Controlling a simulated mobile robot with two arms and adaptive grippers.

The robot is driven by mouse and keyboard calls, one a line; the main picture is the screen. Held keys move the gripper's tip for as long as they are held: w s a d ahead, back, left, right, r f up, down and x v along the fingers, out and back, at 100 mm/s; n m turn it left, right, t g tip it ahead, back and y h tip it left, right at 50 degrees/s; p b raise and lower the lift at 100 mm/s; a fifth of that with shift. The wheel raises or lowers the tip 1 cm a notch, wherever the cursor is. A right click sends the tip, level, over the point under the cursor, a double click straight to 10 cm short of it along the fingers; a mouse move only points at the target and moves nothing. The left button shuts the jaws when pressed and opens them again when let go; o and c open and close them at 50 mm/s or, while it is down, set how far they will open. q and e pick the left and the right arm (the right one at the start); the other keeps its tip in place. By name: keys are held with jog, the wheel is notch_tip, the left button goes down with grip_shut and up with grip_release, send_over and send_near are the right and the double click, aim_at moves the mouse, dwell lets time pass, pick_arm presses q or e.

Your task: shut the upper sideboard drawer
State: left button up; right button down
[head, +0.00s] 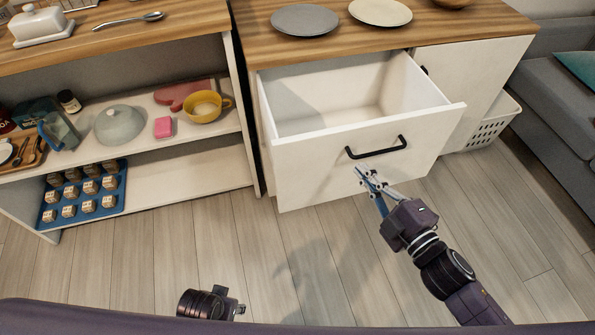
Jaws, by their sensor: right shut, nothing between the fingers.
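The upper sideboard drawer (430,127) is white, pulled out and empty inside, with a black bar handle (376,147) on its front. The white sideboard (470,75) has a wooden top. My right gripper (366,175) is shut and empty, with its fingertips just below the handle in the picture, close to the drawer front. I cannot tell whether it touches the front. Of my left arm only a dark part shows at the bottom edge; its gripper is not in view.
Plates (305,20) stand on the sideboard top. An open shelf unit (190,185) on the left holds a yellow cup (203,106), a glass dome (118,124) and a blue tray (110,205) of small boxes. A white basket (492,125) and grey sofa (560,100) are at right. The wooden floor in front is clear.

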jog(key=s+a+n+g+y, duration=0.2)
jog(key=s+a+n+y, duration=0.15)
jog(key=n, duration=0.25)
jog(key=n+g+y, duration=0.4)
jog(key=n+g, duration=0.1)
jog(key=n, duration=0.1)
send_near(281, 165)
jog(key=s+a, duration=0.1)
jog(key=a, duration=0.3)
jog(key=w, duration=0.2)
jog(key=shift+w+a+f, duration=0.2)
jog(key=shift+w+a, duration=0.15)
jog(key=shift+a, duration=0.05)
pick_arm(q)
jog(key=s+f, duration=0.5)
jog(key=f, duration=0.4)
jog(key=shift+a+g, duration=0.3)
pick_arm(e)
jog(key=shift+w+a, duration=0.2)
jog(key=shift+w, duration=0.25)
pick_arm(q)
jog(key=shift+w+f, duration=0.1)
